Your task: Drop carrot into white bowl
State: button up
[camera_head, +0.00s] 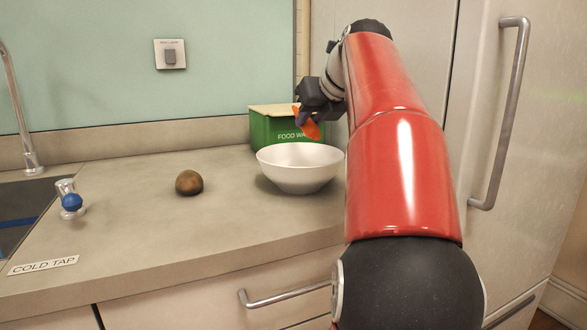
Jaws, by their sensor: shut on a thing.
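The orange carrot (308,124) is held in my gripper (309,112), tilted, with its lower end showing below the dark fingers. The white bowl (300,178) stands upright on the counter near the back right. My gripper and the carrot are above the bowl's far rim in the picture. They are apart from the bowl as far as I can see, but the exact depth over it is hard to tell. The inside bottom of the bowl is hidden by its near wall.
A green food waste box (275,136) stands behind the bowl. A brown round object (189,183) lies on the counter (140,230) to the left. A blue-topped tap (71,201) and sink are at far left. Tall cabinet doors (500,130) stand at right.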

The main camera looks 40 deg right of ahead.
aim_at(316, 136)
jog(key=shift+s+f+b, duration=0.1)
jog(key=shift+f+b, duration=1.65)
jog(key=shift+f, duration=0.8)
jog(key=o, duration=1.1)
jog(key=v, duration=0.8)
